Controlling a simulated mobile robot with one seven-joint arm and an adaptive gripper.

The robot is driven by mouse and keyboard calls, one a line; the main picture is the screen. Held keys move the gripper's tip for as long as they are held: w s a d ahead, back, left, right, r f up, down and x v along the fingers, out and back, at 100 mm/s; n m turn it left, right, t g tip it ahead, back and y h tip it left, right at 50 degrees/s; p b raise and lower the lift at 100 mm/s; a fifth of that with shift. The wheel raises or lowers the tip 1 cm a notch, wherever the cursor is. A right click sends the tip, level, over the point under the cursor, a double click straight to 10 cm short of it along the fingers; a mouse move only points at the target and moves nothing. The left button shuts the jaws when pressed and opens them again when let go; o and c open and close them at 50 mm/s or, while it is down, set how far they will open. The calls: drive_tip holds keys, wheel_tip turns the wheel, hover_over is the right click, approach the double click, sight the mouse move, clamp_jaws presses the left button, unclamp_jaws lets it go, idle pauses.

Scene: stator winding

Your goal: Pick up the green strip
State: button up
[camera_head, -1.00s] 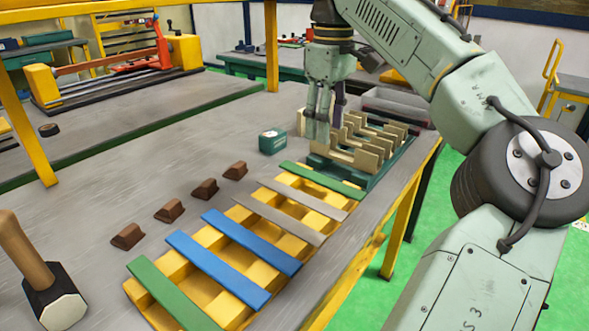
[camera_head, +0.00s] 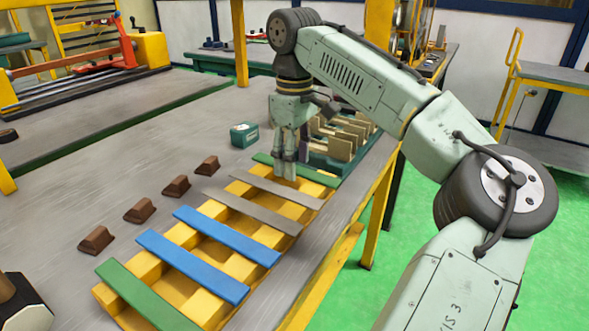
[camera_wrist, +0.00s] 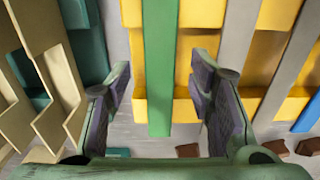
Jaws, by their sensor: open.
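Two green strips lie across the yellow slotted tray (camera_head: 195,277). The far green strip (camera_head: 318,176) is at the tray's back end, and the near green strip (camera_head: 149,296) is at its front end. My gripper (camera_head: 286,174) points down over the far strip and hides part of it. In the wrist view a green strip (camera_wrist: 160,75) runs upright between the two open fingers (camera_wrist: 165,95), with a gap on both sides. The fingers hold nothing.
Grey strips (camera_head: 262,210) and blue strips (camera_head: 192,266) lie across the same tray. A green rack with beige plates (camera_head: 340,140) stands just behind the far strip. A small green box (camera_head: 244,134) and several brown blocks (camera_head: 142,210) sit to the left. Bare table lies between.

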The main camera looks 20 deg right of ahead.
drive_tip(key=shift+f, duration=0.1)
drive_tip(key=shift+c, duration=0.2)
clamp_jaws()
idle(0.4)
